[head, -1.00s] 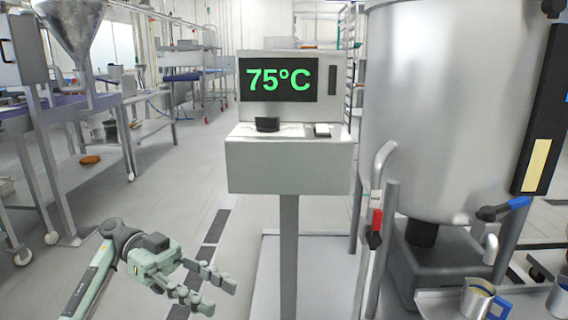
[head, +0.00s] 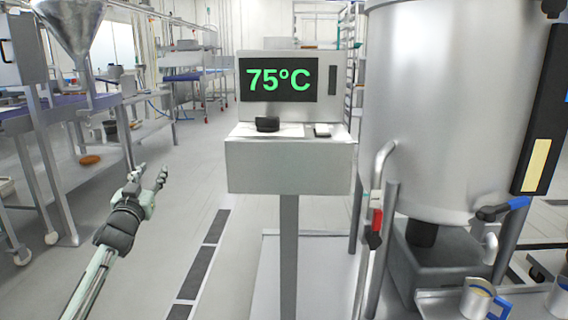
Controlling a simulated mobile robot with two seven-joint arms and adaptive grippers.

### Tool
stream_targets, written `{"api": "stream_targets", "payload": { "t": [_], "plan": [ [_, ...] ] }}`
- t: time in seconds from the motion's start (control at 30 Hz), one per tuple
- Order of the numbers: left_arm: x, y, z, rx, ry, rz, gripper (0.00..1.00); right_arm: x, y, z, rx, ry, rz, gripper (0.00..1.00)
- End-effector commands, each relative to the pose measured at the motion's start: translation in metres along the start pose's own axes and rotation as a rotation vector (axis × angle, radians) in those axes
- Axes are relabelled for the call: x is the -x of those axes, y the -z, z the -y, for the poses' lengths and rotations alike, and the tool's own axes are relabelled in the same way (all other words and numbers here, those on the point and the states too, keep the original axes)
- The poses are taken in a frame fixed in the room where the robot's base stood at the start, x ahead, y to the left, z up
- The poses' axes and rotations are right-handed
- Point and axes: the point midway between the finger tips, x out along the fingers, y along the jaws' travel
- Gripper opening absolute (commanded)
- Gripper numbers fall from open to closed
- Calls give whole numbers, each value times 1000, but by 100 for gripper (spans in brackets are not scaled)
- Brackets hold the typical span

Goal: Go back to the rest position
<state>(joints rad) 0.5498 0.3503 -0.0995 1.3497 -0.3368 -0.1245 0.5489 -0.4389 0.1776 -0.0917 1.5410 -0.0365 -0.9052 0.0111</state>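My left gripper (head: 153,178) is at the lower left of the head view, over the open floor. Its fingers point up and away, spread apart with nothing between them. It is well to the left of the control stand (head: 288,165) and touches nothing that I can see. My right gripper is not in the head view.
The stand's screen (head: 279,80) reads 75°C. A large steel tank (head: 450,110) with a red-handled valve (head: 376,218) fills the right. Metal cups (head: 477,298) sit on a tray at the lower right. Steel tables line the left; the aisle floor (head: 200,190) is clear.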

Motion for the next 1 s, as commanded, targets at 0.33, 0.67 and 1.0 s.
{"api": "stream_targets", "payload": {
  "t": [0.33, 0.67, 1.0],
  "plan": [
    [52, -142, 36, -206, 96, 670, 40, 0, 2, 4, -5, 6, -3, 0],
    [148, -251, 2, -243, 5, 921, 40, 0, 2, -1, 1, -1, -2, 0],
    [334, -378, -49, -229, -101, 1176, 40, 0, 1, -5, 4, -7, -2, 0]
  ]
}}
